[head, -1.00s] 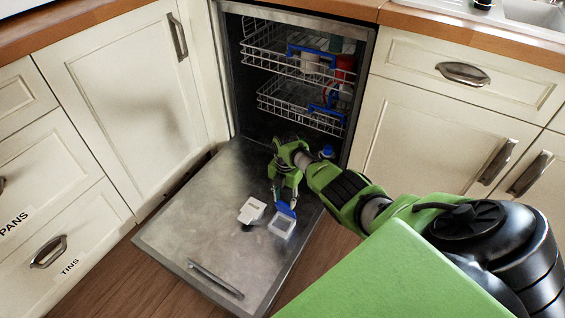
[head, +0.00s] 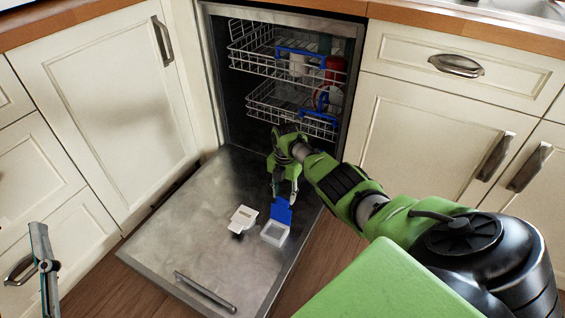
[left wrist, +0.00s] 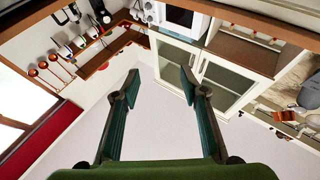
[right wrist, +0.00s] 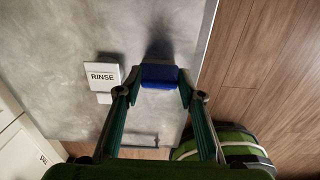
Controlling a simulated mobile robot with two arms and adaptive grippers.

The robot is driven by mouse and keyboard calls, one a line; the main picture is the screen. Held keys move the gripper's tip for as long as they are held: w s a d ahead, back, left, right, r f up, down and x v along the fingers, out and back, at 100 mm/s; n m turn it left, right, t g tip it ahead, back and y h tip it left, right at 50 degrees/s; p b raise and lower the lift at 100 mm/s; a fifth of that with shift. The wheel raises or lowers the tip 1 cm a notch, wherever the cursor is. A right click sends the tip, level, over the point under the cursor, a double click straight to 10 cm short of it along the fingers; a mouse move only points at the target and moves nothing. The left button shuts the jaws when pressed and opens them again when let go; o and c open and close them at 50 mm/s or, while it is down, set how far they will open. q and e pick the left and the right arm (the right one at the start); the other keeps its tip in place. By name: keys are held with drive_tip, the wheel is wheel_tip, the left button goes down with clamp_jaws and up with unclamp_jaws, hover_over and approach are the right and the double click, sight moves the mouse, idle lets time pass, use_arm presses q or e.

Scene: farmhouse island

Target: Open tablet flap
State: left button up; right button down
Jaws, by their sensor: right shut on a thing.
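The open dishwasher door (head: 190,235) lies flat, and a small white compartment (head: 275,234) with a raised blue flap (head: 281,211) is set in its inner face. The flap stands up along the compartment's far edge. My right gripper (head: 284,193) is shut on the blue flap, which also shows between its fingertips in the right wrist view (right wrist: 159,76). The compartment's inside looks pale, and I cannot make out a tablet. My left gripper (head: 44,265) is at the far left of the head view, away from the door. In the left wrist view its fingers (left wrist: 160,80) are apart and empty.
A white cover marked RINSE (right wrist: 102,76) sits beside the compartment and shows in the head view (head: 243,218). The dishwasher racks (head: 290,105) hold several dishes behind my right arm. Cream cabinets (head: 110,110) flank the opening. The door's left part is bare.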

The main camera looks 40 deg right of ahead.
use_arm(q)
drive_tip(key=shift+s+a+r+t+h+b, duration=0.15)
drive_tip(key=shift+s+r+t, duration=0.35)
drive_tip(key=shift+r, duration=0.3)
drive_tip(key=shift+s+d+r+t+h+b, duration=0.1)
drive_tip(key=shift+s+r+t, duration=0.45)
drive_tip(key=shift+r, duration=0.2)
drive_tip(key=shift+s+a+r+t+h+b, duration=0.15)
drive_tip(key=shift+s+r+t, duration=0.35)
drive_tip(key=shift+r, duration=0.3)
use_arm(e)
drive_tip(key=shift+w+d+f, duration=0.15)
drive_tip(key=shift+d, duration=0.45)
use_arm(q)
drive_tip(key=shift+d, duration=0.1)
use_arm(e)
drive_tip(key=c, duration=1.4)
unclamp_jaws()
drive_tip(key=shift+o, duration=0.2)
drive_tip(key=shift+a, duration=0.1)
wheel_tip(320, 180, up, 12)
